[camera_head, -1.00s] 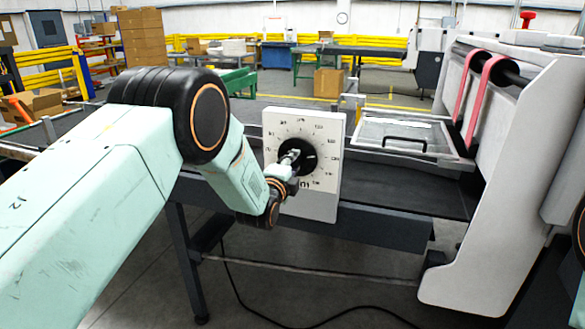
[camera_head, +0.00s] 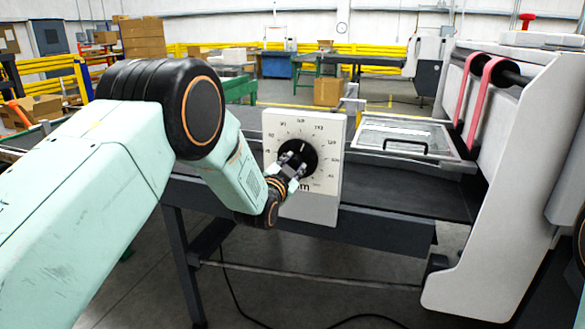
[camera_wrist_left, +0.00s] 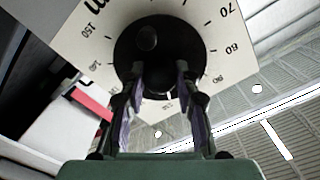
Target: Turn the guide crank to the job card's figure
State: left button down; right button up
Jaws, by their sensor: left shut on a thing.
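The guide crank (camera_head: 311,158) is a black round hub on an upright white dial plate (camera_head: 325,205) with printed numbers around it. A light mark shows near the top of the hub. My left gripper (camera_head: 291,161) is at the hub's left side and is shut on the crank. In the left wrist view my left gripper's two fingers (camera_wrist_left: 161,70) reach onto the black crank hub (camera_wrist_left: 172,45); a dark round knob shows on it. The fingers hide part of the hub. I cannot make out a job card. My right gripper is out of view.
A clear-lidded tray or cover (camera_head: 405,135) with a black handle lies right of the dial. A grey machine side panel (camera_head: 500,200) with pink belts (camera_head: 470,85) stands at the right. A dark bed (camera_head: 420,185) runs behind the plate. A cable (camera_head: 235,290) lies on the floor.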

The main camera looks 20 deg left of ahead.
pick_arm(q)
jog(key=n, duration=0.4)
jog(key=shift+b, duration=0.3)
jog(key=n, duration=0.4)
jog(key=shift+r, duration=0.1)
jog(key=n+b, duration=0.1)
jog(key=n, duration=0.3)
jog(key=shift+n, duration=0.3)
jog(key=shift+r+n, duration=0.1)
jog(key=shift+n, duration=1.5)
jog(key=c, duration=1)
grip_release()
jog(key=shift+s, duration=0.1)
